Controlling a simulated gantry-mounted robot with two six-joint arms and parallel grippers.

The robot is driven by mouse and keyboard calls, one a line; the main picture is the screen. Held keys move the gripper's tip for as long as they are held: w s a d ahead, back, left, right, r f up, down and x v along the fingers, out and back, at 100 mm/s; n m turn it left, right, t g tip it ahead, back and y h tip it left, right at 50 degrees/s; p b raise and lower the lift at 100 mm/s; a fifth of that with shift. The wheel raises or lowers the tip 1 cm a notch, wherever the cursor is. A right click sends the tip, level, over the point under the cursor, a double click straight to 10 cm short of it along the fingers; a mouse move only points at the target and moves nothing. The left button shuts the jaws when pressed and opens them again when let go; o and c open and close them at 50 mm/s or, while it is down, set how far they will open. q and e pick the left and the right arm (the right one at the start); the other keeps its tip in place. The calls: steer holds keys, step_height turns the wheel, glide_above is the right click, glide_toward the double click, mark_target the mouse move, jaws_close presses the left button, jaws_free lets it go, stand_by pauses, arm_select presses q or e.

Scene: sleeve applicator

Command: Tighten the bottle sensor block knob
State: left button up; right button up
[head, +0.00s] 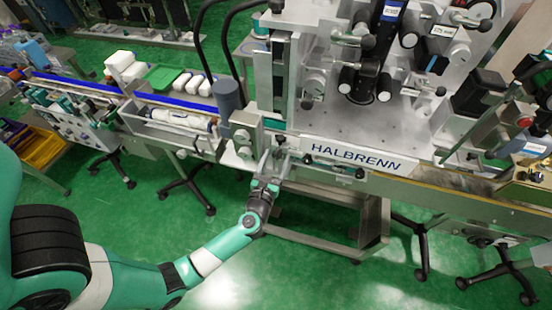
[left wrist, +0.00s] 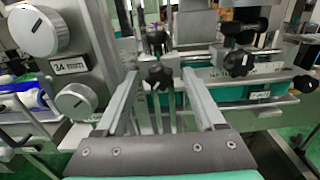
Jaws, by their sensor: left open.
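Several black star knobs show on the machine front, and I cannot tell for certain which is the sensor block knob. In the left wrist view one black knob (left wrist: 159,76) appears between my open fingertips; I cannot tell whether the fingers touch it. Another knob (left wrist: 155,39) is just above it, and one more (left wrist: 238,63) is to the right on a rail. In the head view my left gripper (head: 276,158) is at the machine's front edge, left of the HALBRENN label, with a small dark knob (head: 308,158) to its right. My right gripper is not in view.
Two round grey dials (left wrist: 75,101) stand on a block left of the fingers. A dark grey cylinder (head: 227,95) stands left of the gripper in the head view. The HALBRENN panel (head: 355,157) is to the right.

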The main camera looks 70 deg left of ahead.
arm_select(q)
steer(key=shift+w+a, duration=0.1)
jaws_close()
stand_by(0.3)
